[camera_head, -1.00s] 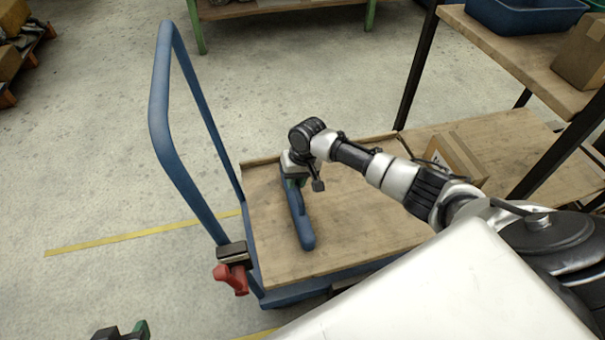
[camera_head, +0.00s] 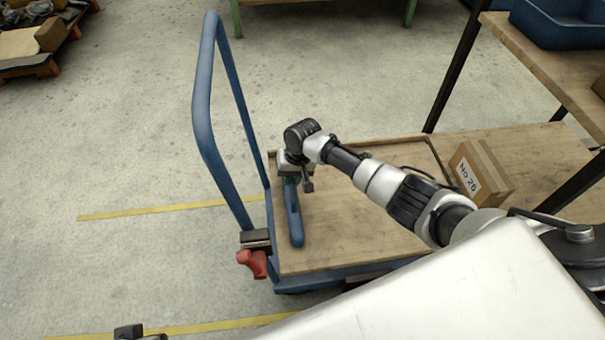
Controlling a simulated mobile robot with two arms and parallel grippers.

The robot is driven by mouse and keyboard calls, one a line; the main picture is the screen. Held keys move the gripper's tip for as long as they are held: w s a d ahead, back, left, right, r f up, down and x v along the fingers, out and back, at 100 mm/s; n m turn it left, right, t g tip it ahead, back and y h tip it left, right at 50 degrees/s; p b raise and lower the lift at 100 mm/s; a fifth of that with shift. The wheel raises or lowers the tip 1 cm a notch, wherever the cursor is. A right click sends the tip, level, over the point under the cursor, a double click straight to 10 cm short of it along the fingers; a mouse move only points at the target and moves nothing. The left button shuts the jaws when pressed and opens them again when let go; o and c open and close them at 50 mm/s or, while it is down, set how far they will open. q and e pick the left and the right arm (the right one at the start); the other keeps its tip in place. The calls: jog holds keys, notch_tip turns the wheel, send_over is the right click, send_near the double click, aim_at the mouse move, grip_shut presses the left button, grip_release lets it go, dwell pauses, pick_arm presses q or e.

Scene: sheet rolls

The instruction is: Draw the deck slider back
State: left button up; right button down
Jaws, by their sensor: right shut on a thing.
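The deck slider is a blue bar (camera_head: 294,218) on the wooden deck of a blue trolley (camera_head: 350,225), lying close along the deck's left edge. My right gripper (camera_head: 291,176) is shut on the far end of the bar, and its fingertips are partly hidden by the wrist. My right arm reaches over the deck from the right. Only a small dark part of my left gripper (camera_head: 136,332) shows at the bottom left edge, well apart from the trolley.
The trolley's tall blue push handle (camera_head: 203,112) rises on its left, with a red clamp-like part (camera_head: 253,262) at its foot. A cardboard box (camera_head: 481,174) marked No 20 stands on wood at the right, under a shelf with a blue bin (camera_head: 560,25).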

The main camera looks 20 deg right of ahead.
pick_arm(q)
jog(key=shift+r, duration=0.15)
pick_arm(e)
jog(key=shift+w+a, duration=0.25)
jog(key=shift+a, duration=0.85)
jog(key=shift+w+a, duration=0.25)
jog(key=shift+a, duration=0.8)
jog(key=c, duration=1.1)
grip_release()
jog(key=shift+a, duration=0.1)
jog(key=shift+o, duration=0.2)
pick_arm(q)
jog(key=s+p+x, duration=0.1)
jog(key=p+x, duration=0.3)
jog(key=x, duration=0.7)
jog(key=shift+s+d+f+g, duration=0.15)
jog(key=shift+s+f+g, duration=0.15)
jog(key=shift+g, duration=0.1)
pick_arm(e)
notch_tip(320, 180, up, 11)
jog(key=d, duration=0.2)
jog(key=shift+s+f, duration=0.2)
